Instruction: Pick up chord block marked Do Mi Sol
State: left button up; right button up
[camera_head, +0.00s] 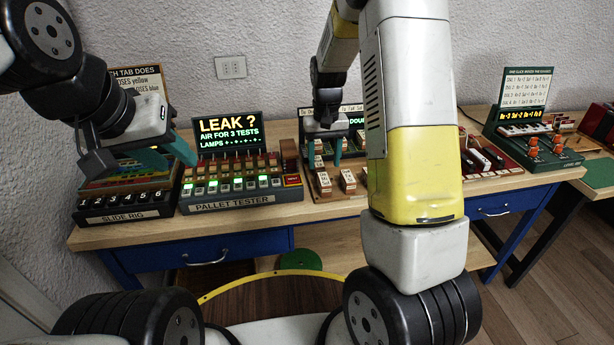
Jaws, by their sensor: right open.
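Small chord blocks with pale lettered tops stand on the middle station of the bench, among them one block (323,183) and another beside it (348,181). Their lettering is too small to read, so I cannot tell which is Do Mi Sol. My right gripper (325,153) is open and points down above and behind these blocks, with nothing seen between its teal fingers. My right arm hides the right part of this station. My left gripper (167,154) is over the slide rig at the left, its teal fingers apart and empty.
The slide rig (125,212) and the lit pallet tester (235,204) fill the bench's left. A red station (490,161) and a green station with orange figures (545,150) stand at the right. A bare wooden strip (310,210) runs along the front edge.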

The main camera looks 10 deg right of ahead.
aim_at(324, 179)
notch_tip(324, 179, down, 8)
jog(key=shift+s+d+r, duration=0.1)
jog(key=shift+d+r, duration=0.05)
jog(key=shift+r, duration=0.1)
grip_shut()
dwell(0.3)
